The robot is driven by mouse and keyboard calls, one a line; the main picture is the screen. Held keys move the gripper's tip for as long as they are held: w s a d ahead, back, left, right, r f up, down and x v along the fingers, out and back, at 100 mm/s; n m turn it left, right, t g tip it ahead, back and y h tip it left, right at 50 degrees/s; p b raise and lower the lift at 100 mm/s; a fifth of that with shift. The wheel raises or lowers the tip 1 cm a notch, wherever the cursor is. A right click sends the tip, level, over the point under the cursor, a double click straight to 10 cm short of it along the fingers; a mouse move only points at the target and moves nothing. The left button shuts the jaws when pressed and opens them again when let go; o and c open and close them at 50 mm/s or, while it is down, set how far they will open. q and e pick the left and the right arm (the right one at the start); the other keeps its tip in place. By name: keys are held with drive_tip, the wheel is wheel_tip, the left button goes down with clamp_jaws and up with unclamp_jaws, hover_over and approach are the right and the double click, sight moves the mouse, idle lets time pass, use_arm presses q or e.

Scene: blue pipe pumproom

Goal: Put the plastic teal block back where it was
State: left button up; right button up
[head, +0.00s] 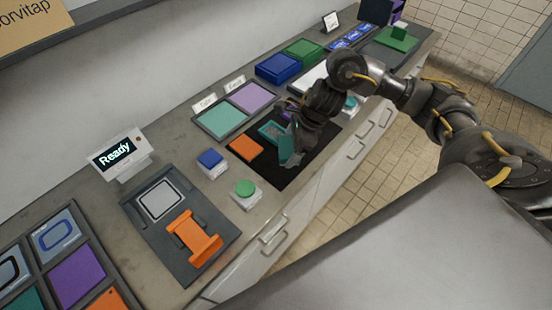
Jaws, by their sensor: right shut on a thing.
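My right gripper (293,148) reaches in from the right over the black mat (290,178) and is shut on a teal block (286,149). The block is partly hidden by the fingers, and I cannot tell whether it touches the mat. Another teal piece (268,130) lies on the mat just left of and behind the gripper. My left gripper is not in view.
An orange block (245,148) lies at the mat's left side. Teal (219,120) and purple (254,97) labelled pads are behind it. Blue (210,160) and green (245,190) buttons stand left. A grey fixture (203,262) holds an orange part (194,237) near a "Ready" display (115,154).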

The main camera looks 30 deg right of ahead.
approach(273, 171)
drive_tip(key=shift+w+a+f, duration=0.45)
drive_tip(key=shift+a+f, duration=0.3)
drive_tip(key=shift+a, duration=0.1)
drive_tip(key=shift+w+a+f, duration=0.1)
drive_tip(key=shift+a+f, duration=0.1)
drive_tip(key=shift+f, duration=0.1)
drive_tip(key=f, duration=0.1)
drive_tip(key=f+p, duration=0.1)
drive_tip(key=shift+a+f, duration=0.25)
drive_tip(key=shift+f, duration=0.15)
drive_tip(key=shift+w+d+f, duration=0.1)
drive_tip(key=shift+f, duration=0.3)
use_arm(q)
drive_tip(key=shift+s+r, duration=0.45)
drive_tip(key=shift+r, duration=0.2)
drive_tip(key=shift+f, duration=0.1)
use_arm(e)
drive_tip(key=shift+f, duration=0.2)
drive_tip(key=o, duration=0.9)
drive_tip(key=shift+r, duration=0.1)
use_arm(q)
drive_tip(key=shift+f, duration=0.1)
